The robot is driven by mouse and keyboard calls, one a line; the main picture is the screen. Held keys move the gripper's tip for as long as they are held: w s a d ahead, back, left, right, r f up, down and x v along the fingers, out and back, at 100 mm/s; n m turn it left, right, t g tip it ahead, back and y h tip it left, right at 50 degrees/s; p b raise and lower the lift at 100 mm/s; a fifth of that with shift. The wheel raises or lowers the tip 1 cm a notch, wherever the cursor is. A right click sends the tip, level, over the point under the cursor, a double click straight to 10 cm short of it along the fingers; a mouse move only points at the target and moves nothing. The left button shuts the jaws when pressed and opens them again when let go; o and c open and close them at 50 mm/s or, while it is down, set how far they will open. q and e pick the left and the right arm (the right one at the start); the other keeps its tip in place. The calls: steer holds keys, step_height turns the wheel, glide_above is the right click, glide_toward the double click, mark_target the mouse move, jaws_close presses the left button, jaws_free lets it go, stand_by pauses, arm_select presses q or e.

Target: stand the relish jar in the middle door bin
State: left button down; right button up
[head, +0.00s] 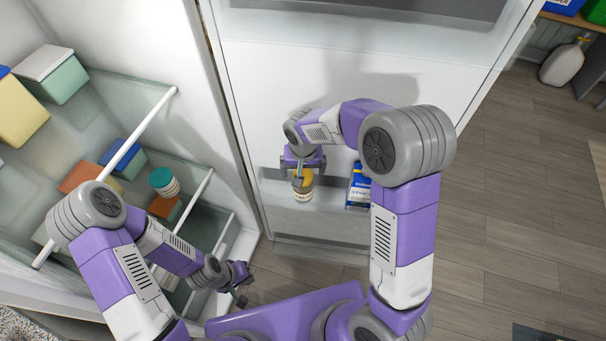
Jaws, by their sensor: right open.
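A small jar with a yellow lid and a pale label (303,192), which I take as the relish jar, stands about upright in a white door bin (275,198) of the open fridge door. My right gripper (301,179) is over the jar from above, open, with its fingers at the lid. The fingers partly hide the lid, and I cannot tell whether they touch it. My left gripper (242,296) is low in front of the fridge, away from the jar. Its fingers are too small to read.
A blue and white carton (358,188) stands in the same bin, right of the jar. Fridge shelves at left hold several lidded boxes and a teal-lidded jar (164,181). Another door bin (370,12) is at the top. Floor at right (510,190) is clear.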

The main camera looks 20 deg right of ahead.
steer(key=shift+s+a+r+p, duration=0.1)
steer(key=shift+s+r+p, duration=0.1)
steer(key=shift+r, duration=0.95)
steer(key=shift+s+r+p, duration=0.1)
steer(key=shift+r+p, duration=0.05)
steer(key=shift+r, duration=1)
steer(key=shift+f, duration=0.1)
